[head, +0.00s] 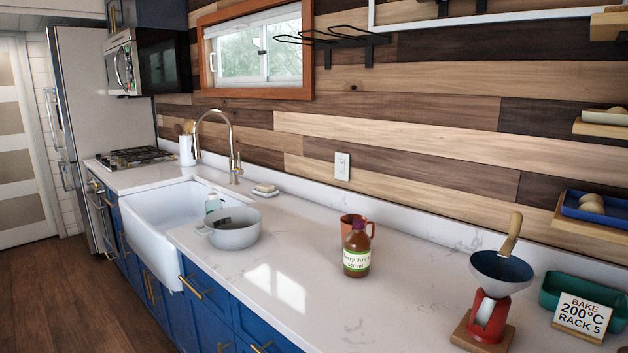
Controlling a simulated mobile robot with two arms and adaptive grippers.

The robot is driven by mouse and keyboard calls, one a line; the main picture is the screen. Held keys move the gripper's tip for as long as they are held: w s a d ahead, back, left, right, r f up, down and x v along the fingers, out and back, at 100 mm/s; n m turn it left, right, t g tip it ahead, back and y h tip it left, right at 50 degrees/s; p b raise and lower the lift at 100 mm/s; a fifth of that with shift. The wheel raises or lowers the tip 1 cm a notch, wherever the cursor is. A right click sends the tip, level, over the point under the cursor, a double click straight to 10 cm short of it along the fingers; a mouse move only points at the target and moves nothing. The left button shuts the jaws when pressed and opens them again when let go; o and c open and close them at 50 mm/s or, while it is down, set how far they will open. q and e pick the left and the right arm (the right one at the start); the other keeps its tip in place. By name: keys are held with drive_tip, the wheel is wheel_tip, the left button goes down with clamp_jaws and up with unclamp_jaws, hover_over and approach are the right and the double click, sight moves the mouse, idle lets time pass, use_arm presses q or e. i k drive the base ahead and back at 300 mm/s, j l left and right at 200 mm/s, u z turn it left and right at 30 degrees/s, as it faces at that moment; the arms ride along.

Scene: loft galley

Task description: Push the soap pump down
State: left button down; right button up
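Neither of my grippers is in the head view.
The grey pot (235,229) stands on the counter (330,300) beside the sink (160,232). A faucet (235,165) and a soap dish (265,190) are behind.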

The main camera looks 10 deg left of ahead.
sight(211, 186)
drive_tip(key=z, duration=0.5)
drive_tip(key=i+j, duration=0.9)
drive_tip(key=k+j, duration=0.05)
drive_tip(key=j, duration=0.1)
